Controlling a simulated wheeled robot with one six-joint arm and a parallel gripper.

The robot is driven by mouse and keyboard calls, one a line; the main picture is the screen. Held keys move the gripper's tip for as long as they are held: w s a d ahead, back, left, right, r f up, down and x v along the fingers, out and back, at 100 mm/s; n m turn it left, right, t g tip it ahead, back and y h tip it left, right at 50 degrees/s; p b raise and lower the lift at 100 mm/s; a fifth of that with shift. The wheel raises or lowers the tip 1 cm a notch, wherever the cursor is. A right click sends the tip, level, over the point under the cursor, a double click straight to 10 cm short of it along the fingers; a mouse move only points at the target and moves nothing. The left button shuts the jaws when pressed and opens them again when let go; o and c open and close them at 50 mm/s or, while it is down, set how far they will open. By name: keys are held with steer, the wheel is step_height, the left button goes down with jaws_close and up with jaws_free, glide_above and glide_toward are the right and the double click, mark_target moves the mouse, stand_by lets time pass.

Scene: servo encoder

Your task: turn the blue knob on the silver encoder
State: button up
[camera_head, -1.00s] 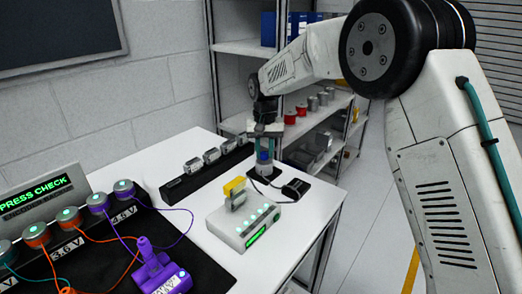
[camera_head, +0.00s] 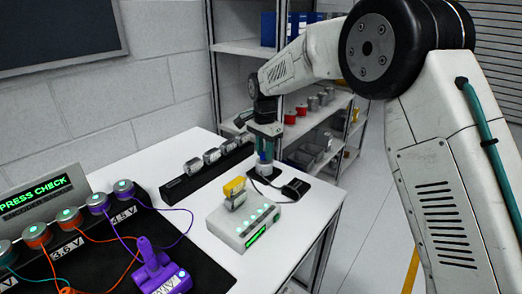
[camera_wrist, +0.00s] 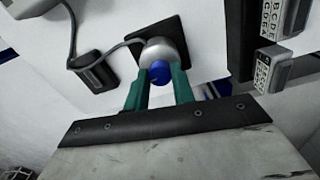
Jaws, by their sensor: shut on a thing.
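The silver encoder (camera_head: 266,172) stands upright on a black base plate near the far right corner of the white table. Its blue knob (camera_wrist: 160,71) shows in the wrist view between the two teal fingers of my gripper (camera_wrist: 160,84). The silver dome of the encoder also shows in the wrist view (camera_wrist: 163,50), just beyond the knob. In the head view my gripper (camera_head: 264,152) points straight down over the encoder and is shut on the blue knob, which the fingers mostly hide there.
A white box with green lights and a yellow-topped part (camera_head: 246,222) stands in front of the encoder. A black adapter (camera_head: 296,187) is cabled at its right. A black rack of silver parts (camera_head: 208,165) lies to the left. A purple tool (camera_head: 158,268) lies on the black mat.

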mark_target(264, 153)
steer(key=shift+w+r+m, duration=0.1)
steer(key=shift+r+m, duration=0.05)
steer(key=shift+m, duration=0.55)
steer(key=o, duration=1)
steer(key=shift+a, duration=0.1)
step_height(264, 153, up, 8)
steer(key=shift+f, duration=0.2)
